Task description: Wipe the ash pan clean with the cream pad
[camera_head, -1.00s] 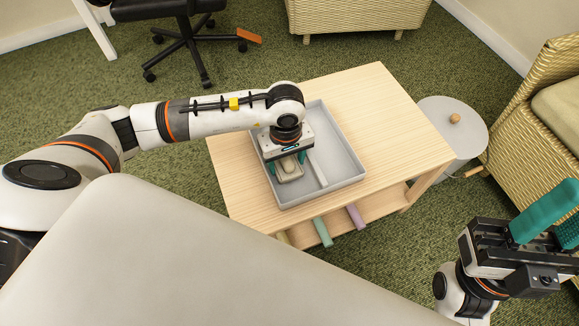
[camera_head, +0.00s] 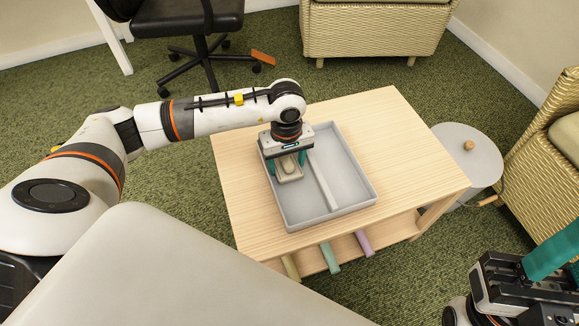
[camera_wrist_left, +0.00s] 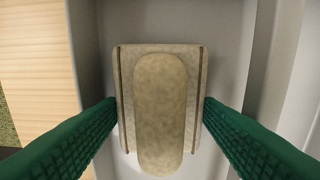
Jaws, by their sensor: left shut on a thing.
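The grey ash pan (camera_head: 353,206) lies on the wooden table, with a low rib dividing it lengthwise. My left gripper (camera_head: 288,168) is over the left part of the pan, toward its far end. It is shut on the cream pad (camera_head: 289,174), which has a raised rounded grip. In the left wrist view the green fingers flank the pad (camera_wrist_left: 160,110), and grey pan surface shows around it. I cannot tell whether the pad touches the pan floor. No ash is plainly visible. My right gripper (camera_head: 558,262) is at the right edge, cut off by the frame, away from the table.
The table (camera_head: 400,150) has bare wood to the right of the pan. Several coloured bars, including a green one (camera_head: 330,257), stick out from its lower shelf. A grey round lidded bin (camera_head: 465,155) stands to the right, near a wicker armchair (camera_head: 540,150).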

